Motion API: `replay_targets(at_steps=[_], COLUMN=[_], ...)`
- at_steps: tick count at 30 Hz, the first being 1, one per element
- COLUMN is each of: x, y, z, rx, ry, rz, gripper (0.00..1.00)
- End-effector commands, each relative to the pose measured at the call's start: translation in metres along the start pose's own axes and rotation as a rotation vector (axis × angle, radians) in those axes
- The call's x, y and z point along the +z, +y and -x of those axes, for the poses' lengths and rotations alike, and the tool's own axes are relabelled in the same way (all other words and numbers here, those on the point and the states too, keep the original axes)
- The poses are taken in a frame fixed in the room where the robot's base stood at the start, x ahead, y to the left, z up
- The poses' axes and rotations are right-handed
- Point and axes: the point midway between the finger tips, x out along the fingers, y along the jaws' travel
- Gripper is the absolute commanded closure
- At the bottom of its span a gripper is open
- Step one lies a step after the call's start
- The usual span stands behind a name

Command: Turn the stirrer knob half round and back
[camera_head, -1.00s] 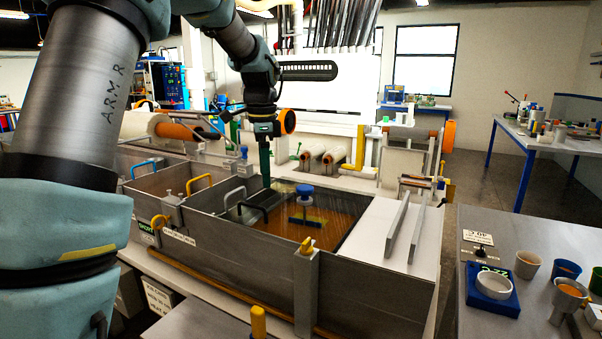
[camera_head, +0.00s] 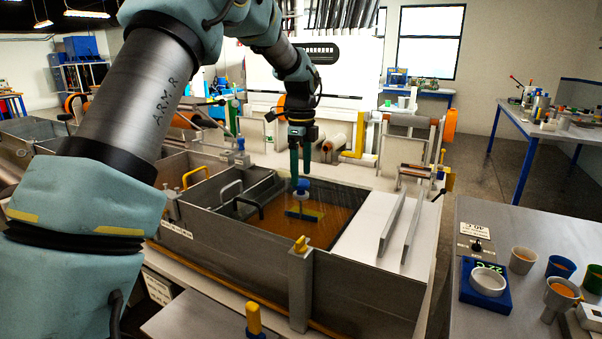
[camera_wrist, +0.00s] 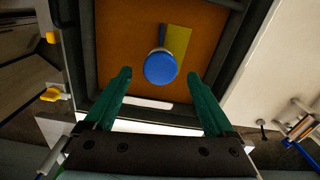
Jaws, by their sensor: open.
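The blue stirrer knob (camera_head: 303,185) stands above the amber resin bath (camera_head: 330,200), with a yellowish and blue paddle (camera_head: 304,214) below it. In the wrist view the round top of the knob (camera_wrist: 160,67) lies just beyond the fingertips, roughly midway between them. My gripper (camera_head: 300,177) points down over the bath, right above the knob. Its two green fingers (camera_wrist: 160,76) are open, with nothing between them. I cannot tell the exact height gap to the knob.
Metal bath walls and dividers with yellow (camera_head: 195,177) and grey (camera_head: 230,190) handles lie left of the knob. A white board with two upright plates (camera_head: 411,222) is to its right. A side table (camera_head: 530,245) with cups stands at the right. Rollers (camera_head: 408,175) stand behind.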

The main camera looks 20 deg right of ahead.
Motion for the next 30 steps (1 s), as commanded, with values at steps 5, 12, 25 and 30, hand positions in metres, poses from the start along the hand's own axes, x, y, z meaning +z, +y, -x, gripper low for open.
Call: replay_targets(at_steps=[5,12,25,30], x=[0.001,0.001,0.001,0.001], y=[0.000,0.000,0.000,0.000], z=[-0.017,-0.022,-0.022,-0.022], rx=[0.002,-0.001,-0.001,-0.001], ry=[0.000,0.000,0.000,0.000], rz=[0.001,0.002,0.002,0.002], gripper=[0.11,0.11,0.46,0.65])
